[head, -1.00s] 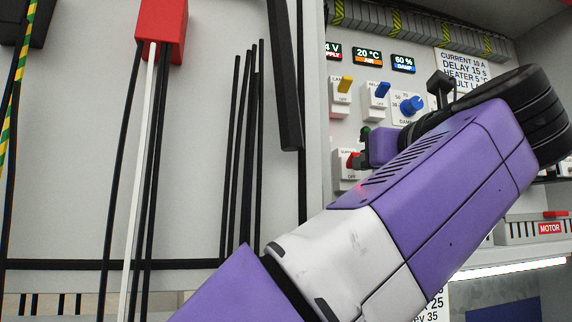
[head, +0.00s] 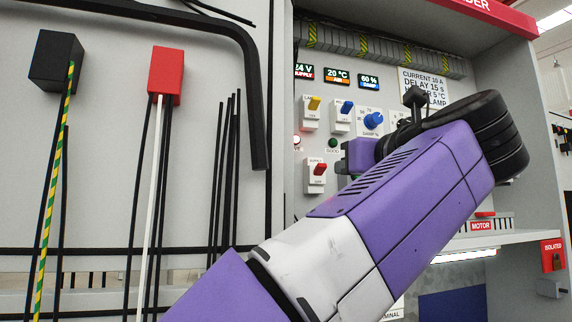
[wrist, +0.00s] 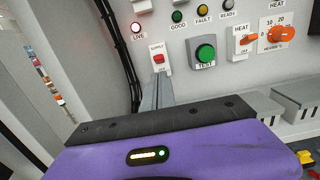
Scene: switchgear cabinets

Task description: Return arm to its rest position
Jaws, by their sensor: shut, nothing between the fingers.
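My gripper (wrist: 157,92) shows in the wrist view with its two grey fingers together and nothing between them. Its purple body with a lit strip fills the bottom of that view. The fingers point at the panel, and their tips appear just below the red SUPPLY switch (wrist: 159,58); I cannot tell the exact gap. In the head view my purple and white arm reaches up and right across the cabinet front. The SUPPLY switch (head: 318,171) shows left of my wrist there. The fingertips are not clearly visible in the head view.
The panel carries a blue knob (head: 373,120), yellow and blue switches, and displays. The wrist view shows a green TEST button (wrist: 205,53) and an orange heater knob (wrist: 281,34). A shelf (head: 500,239) lies below. Black and red blocks with cables hang at left.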

